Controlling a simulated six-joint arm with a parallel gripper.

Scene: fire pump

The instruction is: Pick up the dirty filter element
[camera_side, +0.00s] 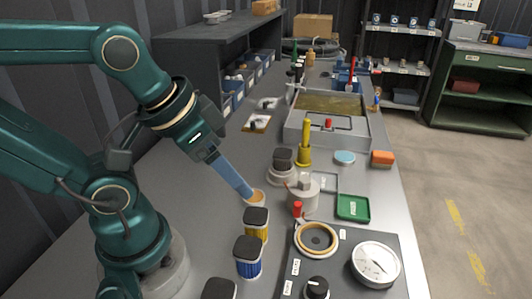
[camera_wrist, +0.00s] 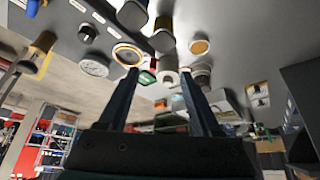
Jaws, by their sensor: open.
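Several dark-capped cylinders look like filter elements, and I cannot tell for sure which one is the dirty one. One with a dark, brownish body (camera_side: 283,158) sits on a pale round base in mid-bench. One with a yellow body (camera_side: 256,222) and one with a blue body (camera_side: 248,257) stand upright at the front. Two dark-capped cylinders show at the top of the wrist view, one of them here (camera_wrist: 162,36). My gripper (camera_side: 248,192) is open and empty, pointing down over the bench. Its fingers (camera_wrist: 158,72) are apart in the wrist view.
A tan-rimmed round cup (camera_side: 257,198) lies just beyond my fingertips. A grey housing (camera_side: 303,194), a yellow post (camera_side: 305,145) and a green tray (camera_side: 353,207) stand to the right. A panel with a ring (camera_side: 316,238) and gauge (camera_side: 376,264) is at front right. A basin (camera_side: 345,135) is behind.

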